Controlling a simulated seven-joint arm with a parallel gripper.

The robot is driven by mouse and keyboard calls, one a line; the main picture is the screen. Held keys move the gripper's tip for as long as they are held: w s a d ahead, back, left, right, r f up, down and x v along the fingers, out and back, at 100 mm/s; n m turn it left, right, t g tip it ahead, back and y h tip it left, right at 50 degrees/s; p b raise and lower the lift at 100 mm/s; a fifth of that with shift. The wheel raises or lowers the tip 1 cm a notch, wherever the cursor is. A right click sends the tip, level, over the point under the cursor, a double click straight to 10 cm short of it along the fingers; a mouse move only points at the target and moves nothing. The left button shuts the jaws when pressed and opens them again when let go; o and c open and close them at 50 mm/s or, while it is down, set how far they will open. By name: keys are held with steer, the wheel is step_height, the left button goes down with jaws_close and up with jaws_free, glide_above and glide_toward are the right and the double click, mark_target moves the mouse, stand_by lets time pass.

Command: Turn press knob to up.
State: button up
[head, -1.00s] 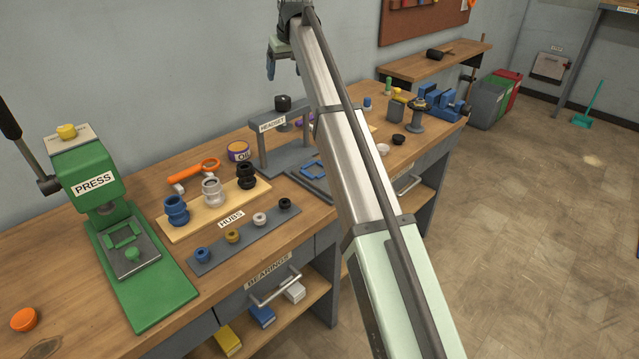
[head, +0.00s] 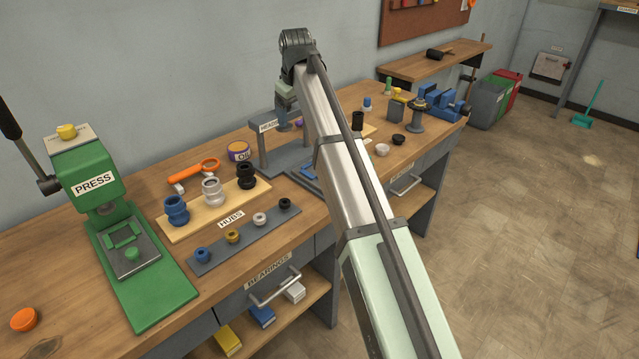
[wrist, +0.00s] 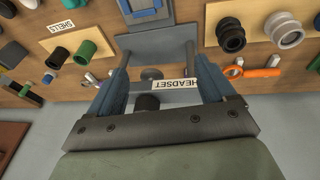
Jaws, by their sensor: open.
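The green press (head: 92,178) stands at the left of the bench in the head view. A yellow knob (head: 67,131) sits on its top plate; which way it is turned is too small to tell. My gripper (head: 292,112) is well to the right of the press, beside the headset stand, partly hidden by my arm. In the wrist view my gripper (wrist: 163,64) is open and points down over the headset stand (wrist: 160,48), with nothing between its fingers.
A black lever (head: 20,145) sticks out left of the press. An orange cap (head: 25,319) lies at front left.

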steer(key=s+d+f+n+g+h, duration=0.1)
steer(key=s+d+f+n, duration=0.2)
steer(key=s+f, duration=1)
steer(key=shift+s+d+f+n+h, duration=0.35)
steer(key=shift+d+f, duration=0.35)
steer(key=shift+d, duration=1.2)
